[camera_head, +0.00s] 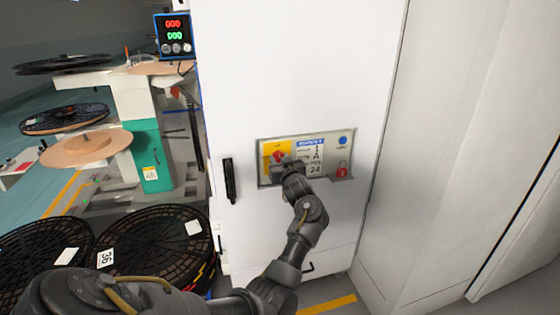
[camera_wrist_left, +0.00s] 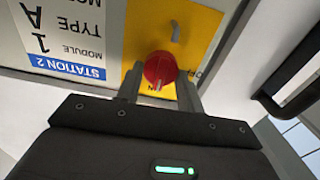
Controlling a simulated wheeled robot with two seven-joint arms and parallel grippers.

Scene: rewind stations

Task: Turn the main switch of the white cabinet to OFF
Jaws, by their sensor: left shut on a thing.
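The white cabinet (camera_head: 290,75) stands upright in front of me. Its control panel (camera_head: 330,152) carries a yellow plate (camera_head: 266,160) with the red main switch knob (camera_head: 279,155). In the left wrist view the red knob (camera_wrist_left: 160,68) sits on the yellow plate (camera_wrist_left: 207,30), beside a label reading "STATION 2, MODULE TYPE A". My left gripper (camera_head: 283,161) is at the knob and shut on it, one finger on each side in the wrist view (camera_wrist_left: 160,88). My right gripper is out of view.
A black door handle (camera_head: 230,180) sticks out left of the panel. A blue button (camera_head: 342,140) and a red padlock-like part (camera_head: 342,172) are at the panel's right. Large black reels (camera_head: 150,240) stand at lower left. A tall grey-white cabinet (camera_head: 440,150) is close on the right.

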